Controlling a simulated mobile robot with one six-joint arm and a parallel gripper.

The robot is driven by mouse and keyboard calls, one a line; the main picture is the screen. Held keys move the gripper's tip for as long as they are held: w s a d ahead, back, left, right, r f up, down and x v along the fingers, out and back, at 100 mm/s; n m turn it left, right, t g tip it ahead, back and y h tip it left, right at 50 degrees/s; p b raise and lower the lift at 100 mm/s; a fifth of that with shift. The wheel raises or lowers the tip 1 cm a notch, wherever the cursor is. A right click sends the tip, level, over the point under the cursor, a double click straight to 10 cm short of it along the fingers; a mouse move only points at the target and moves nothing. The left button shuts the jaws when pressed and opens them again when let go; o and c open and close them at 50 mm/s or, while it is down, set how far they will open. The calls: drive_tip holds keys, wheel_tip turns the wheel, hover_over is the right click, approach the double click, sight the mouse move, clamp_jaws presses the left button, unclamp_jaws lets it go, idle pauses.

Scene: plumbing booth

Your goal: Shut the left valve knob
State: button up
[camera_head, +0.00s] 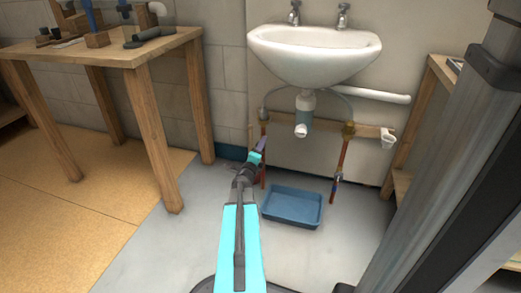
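The left copper supply pipe (263,178) runs down below the left side of the white sink (315,55). My arm reaches up from the bottom of the view, and my gripper (260,148) is at this pipe, under the sink's left side. A small bluish-purple part shows at its tip; I cannot tell whether it is the left valve knob or part of my gripper. The left knob is otherwise hidden or too small to make out. Finger opening and contact are not clear. The right copper pipe (343,155) has a small valve (337,178) low down, apart from my gripper.
A blue tray (293,206) lies on the floor below the pipes. A white drain pipe (301,130) hangs mid-sink. A wooden rail (320,124) crosses the wall behind the pipes. A wooden workbench (140,55) with tools stands left. Grey floor between bench and tray is clear.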

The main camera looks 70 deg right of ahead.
drive_tip(key=shift+a, duration=0.1)
drive_tip(key=a+p, duration=0.5)
drive_tip(key=a, duration=0.8)
drive_tip(key=shift+s+a, duration=0.3)
drive_tip(key=shift+s, duration=0.05)
idle(0.3)
drive_tip(key=shift+r, duration=0.1)
